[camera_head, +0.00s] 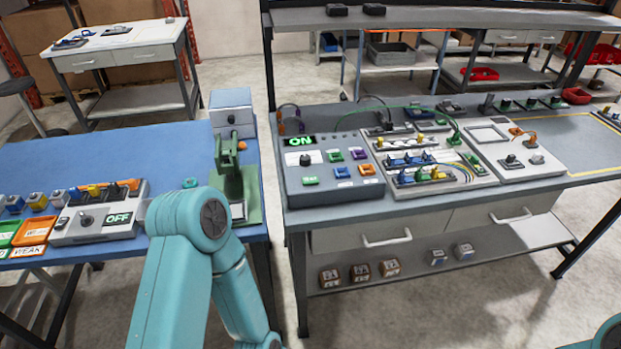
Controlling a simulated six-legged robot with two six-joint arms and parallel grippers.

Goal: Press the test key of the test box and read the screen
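Two boxes with screens are in view, and I cannot tell for sure which is the test box. A grey box (330,194) on the right bench has a screen (303,141) reading ON in green, a black knob (305,159) and several coloured keys or sockets. Only a bit of my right arm shows at bottom right.
A green press (235,175) stands on the blue bench's right end. A narrow gap separates the benches. A panel (430,180) with blue, yellow and green parts and a white panel (518,150) lie right of the ON box. A green cable crosses behind. Trays (32,230) sit far left.

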